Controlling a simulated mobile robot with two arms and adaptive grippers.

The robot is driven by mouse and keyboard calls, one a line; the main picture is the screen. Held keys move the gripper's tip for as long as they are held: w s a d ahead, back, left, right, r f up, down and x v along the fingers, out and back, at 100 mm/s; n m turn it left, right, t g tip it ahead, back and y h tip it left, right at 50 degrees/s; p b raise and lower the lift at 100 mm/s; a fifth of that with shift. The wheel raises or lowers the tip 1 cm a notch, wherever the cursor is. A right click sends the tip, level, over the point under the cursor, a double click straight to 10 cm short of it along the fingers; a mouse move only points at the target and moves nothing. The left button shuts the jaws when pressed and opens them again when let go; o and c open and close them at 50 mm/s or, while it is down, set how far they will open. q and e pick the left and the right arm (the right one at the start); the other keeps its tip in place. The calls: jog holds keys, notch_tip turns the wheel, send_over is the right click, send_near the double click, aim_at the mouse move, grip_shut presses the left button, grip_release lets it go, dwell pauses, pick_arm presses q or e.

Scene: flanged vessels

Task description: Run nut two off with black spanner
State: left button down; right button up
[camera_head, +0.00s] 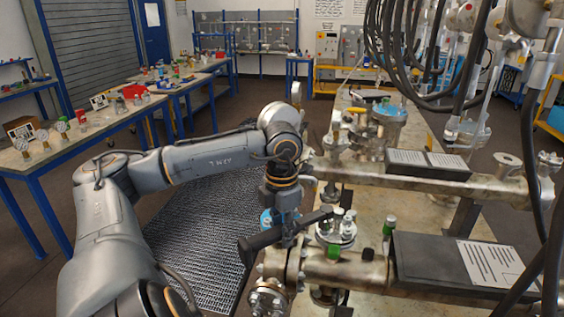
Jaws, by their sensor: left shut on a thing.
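My left gripper (287,230) points down at the centre of the view, shut on the black spanner (312,219). The spanner lies slantwise, its thick end at lower left and its thin end reaching right to the flange. The small upright flange top (337,232) carries several studs with metal nuts. The spanner's right end is beside these studs; I cannot tell whether it sits on a nut, or which one is nut two. My right gripper is not in view.
Metal pipework (350,270) runs along the front. Black hoses (400,50) hang at upper right. Blue-framed tables (80,145) stand at left, with open floor between.

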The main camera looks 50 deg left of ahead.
pick_arm(q)
jog(key=shift+f+b, duration=1)
jog(key=shift+f, duration=0.15)
jog(key=shift+r, duration=0.1)
jog(key=shift+d+r+p, duration=0.1)
jog(key=shift+d+p, duration=0.15)
jog(key=shift+p, duration=0.2)
jog(key=w+d+n+p, duration=0.6)
jog(key=w+d+n, duration=0.2)
jog(key=d+n, duration=0.5)
jog(key=shift+n, duration=0.6)
jog(key=r+p, duration=0.2)
jog(key=r, duration=0.1)
jog(key=r+p, duration=0.1)
jog(key=shift+s+a+r+p, duration=0.15)
jog(key=shift+a+r+p, duration=0.15)
jog(key=shift+a, duration=0.05)
jog(key=shift+s, duration=0.1)
